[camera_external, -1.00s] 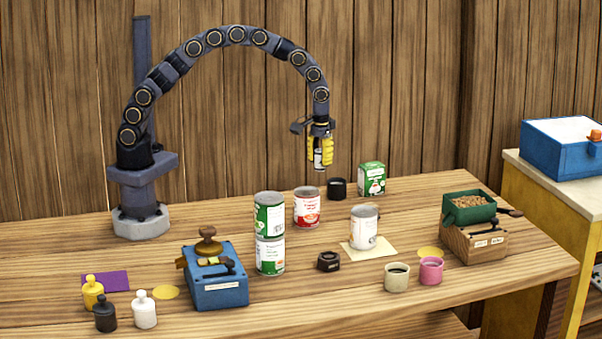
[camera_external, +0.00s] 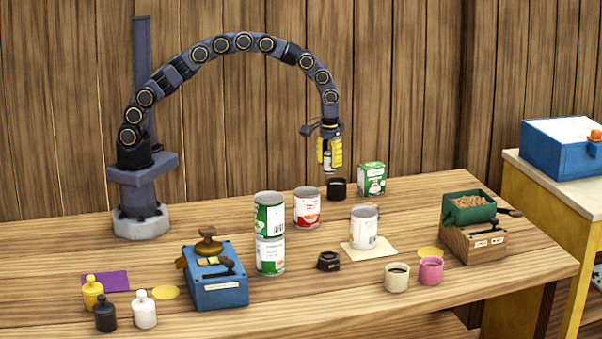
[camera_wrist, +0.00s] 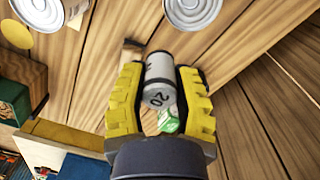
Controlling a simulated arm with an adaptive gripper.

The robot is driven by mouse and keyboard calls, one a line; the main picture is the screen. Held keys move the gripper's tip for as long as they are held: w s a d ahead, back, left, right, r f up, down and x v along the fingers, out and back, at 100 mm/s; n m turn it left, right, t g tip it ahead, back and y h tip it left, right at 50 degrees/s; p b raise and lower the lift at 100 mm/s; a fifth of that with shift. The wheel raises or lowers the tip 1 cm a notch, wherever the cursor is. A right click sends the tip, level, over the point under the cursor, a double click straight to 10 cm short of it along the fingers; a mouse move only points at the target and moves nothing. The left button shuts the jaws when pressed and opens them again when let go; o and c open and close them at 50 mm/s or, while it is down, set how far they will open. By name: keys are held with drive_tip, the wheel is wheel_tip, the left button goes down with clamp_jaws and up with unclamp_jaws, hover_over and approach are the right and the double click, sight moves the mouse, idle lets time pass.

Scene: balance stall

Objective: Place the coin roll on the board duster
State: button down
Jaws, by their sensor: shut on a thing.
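My gripper (camera_external: 329,160) hangs above the back of the table, its yellow fingers pointing down. It is shut on the coin roll (camera_wrist: 160,88), a grey-white cylinder marked 20, which shows between the fingers in the wrist view. I cannot identify the board duster with certainty. A small brown block (camera_wrist: 132,50), partly hidden behind the left finger in the wrist view, may be it. The coin roll is well above the tabletop and touches nothing but the fingers.
A red-labelled can (camera_external: 306,208), a dark cup-like object (camera_external: 337,187) and a green tin (camera_external: 371,178) stand below my gripper. Stacked green-labelled cans (camera_external: 269,233) and a can on paper (camera_external: 364,228) stand nearer the front. A wooden box (camera_external: 474,243) bears a green tray.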

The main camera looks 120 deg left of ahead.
drive_tip(key=shift+w+a+f, duration=0.65)
drive_tip(key=shift+w+f, duration=0.35)
drive_tip(key=shift+f, duration=0.15)
drive_tip(key=shift+w+a+f, duration=0.7)
drive_tip(key=shift+w+f, duration=0.3)
drive_tip(key=shift+f, duration=0.2)
drive_tip(key=shift+w+a+f, duration=0.65)
drive_tip(key=shift+w+f, duration=0.35)
drive_tip(key=shift+f, duration=1.6)
drive_tip(key=shift+f, duration=0.2)
drive_tip(key=c, duration=0.8)
unclamp_jaws()
drive_tip(key=shift+c, duration=0.2)
drive_tip(key=shift+r, duration=0.1)
